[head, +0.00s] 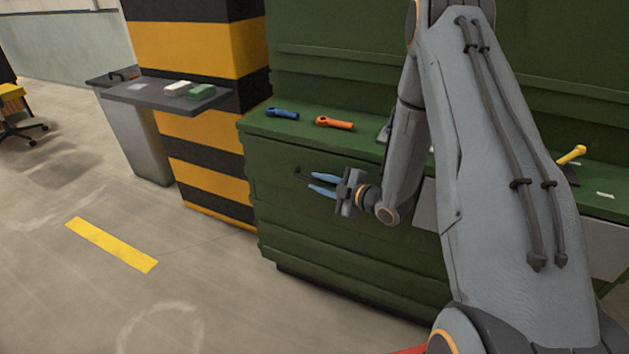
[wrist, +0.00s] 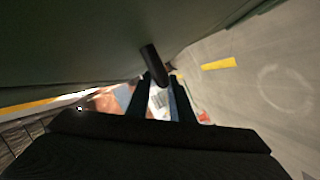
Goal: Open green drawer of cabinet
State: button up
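The green cabinet (head: 300,235) stands in front of me, with a green drawer front on its left side. A small dark handle (head: 299,172) sticks out of that front. In the wrist view the handle (wrist: 153,64) is a dark bar at the fingertips. My gripper (head: 312,184) is at the handle, with its two blue fingers apart. In the wrist view the gripper (wrist: 160,82) shows a gap between the fingers, and the handle's end lies at that gap. I cannot tell whether the fingers touch it. The drawer looks shut.
On the cabinet top lie a blue tool (head: 283,113), an orange tool (head: 334,123) and a yellow tool (head: 572,155). A striped pillar (head: 200,100) and a grey shelf (head: 135,93) stand at the left. The floor left of the cabinet is clear.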

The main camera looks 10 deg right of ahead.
jog(key=shift+x, duration=1.2)
grip_shut()
jog(key=shift+d, duration=0.1)
